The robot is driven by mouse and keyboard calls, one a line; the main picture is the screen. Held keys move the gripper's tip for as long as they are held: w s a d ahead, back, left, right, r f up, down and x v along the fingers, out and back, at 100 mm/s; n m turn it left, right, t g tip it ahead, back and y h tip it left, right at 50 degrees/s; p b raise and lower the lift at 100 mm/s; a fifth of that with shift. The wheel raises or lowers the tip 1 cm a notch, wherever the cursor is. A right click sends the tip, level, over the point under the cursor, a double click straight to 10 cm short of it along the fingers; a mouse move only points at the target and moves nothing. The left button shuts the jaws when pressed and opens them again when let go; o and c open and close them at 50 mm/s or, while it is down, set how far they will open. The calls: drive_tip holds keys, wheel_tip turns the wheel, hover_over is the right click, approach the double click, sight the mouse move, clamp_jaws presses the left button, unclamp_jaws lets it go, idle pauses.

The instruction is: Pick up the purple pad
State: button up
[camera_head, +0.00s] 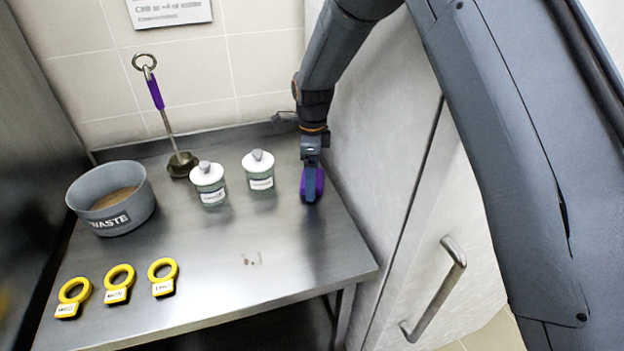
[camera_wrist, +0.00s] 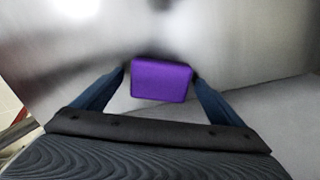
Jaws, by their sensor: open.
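The purple pad (camera_head: 319,183) is at the right side of the steel table (camera_head: 250,290), partly hidden behind my gripper (camera_head: 310,190) in the head view. In the wrist view the purple pad (camera_wrist: 161,80) shows as a rounded block between the fingertips of my gripper (camera_wrist: 160,78). The fingers are open, one on each side of the pad and close to it. I cannot tell whether they touch it.
A grey WASTE bowl (camera_head: 112,222), a purple-handled tool (camera_head: 170,115) and two white-lidded jars (camera_head: 208,190) (camera_head: 260,180) stand to the left. Three yellow ring tags (camera_head: 117,290) lie at the front left. A cabinet door with a handle (camera_head: 437,290) borders the table's right side.

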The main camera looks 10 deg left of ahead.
drive_tip(key=shift+c, duration=0.4)
drive_tip(key=c, duration=1.1)
wheel_tip(320, 180, up, 10)
drive_tip(key=b, duration=0.3)
drive_tip(key=o, duration=0.6)
drive_tip(key=shift+c, duration=0.2)
drive_tip(key=c, duration=0.4)
